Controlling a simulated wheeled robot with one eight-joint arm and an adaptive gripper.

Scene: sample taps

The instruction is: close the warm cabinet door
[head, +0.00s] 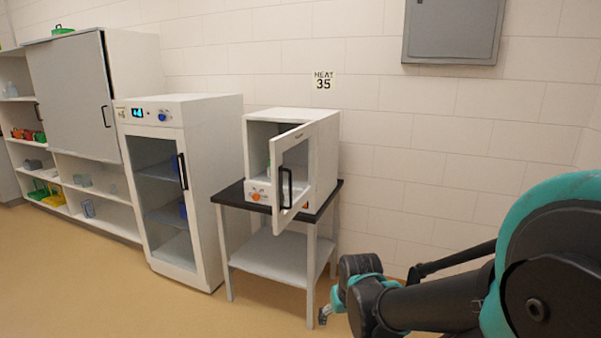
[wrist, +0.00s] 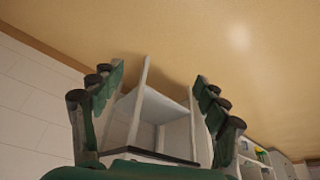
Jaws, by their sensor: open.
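The warm cabinet (head: 326,160) is a small white box on a stand, under a HEAT 35 sign. Its door (head: 295,172), with a window and a black upright handle (head: 285,188), stands partly open. It seems hinged on the right, with its handle edge swung out toward the room. Part of the interior shows left of the door. My gripper (head: 325,313) is low, in front and to the right of the stand, apart from the door. In the wrist view my gripper (wrist: 160,75) is open and empty, with the stand between its fingers; the door is not distinguishable there.
The stand has a black top (head: 229,194) and a lower shelf (head: 280,254). A taller white cabinet (head: 215,150) with a glass door is just left of it. Shelving (head: 140,75) stands farther left. A grey wall box (head: 452,30) hangs at upper right. Floor in front is clear.

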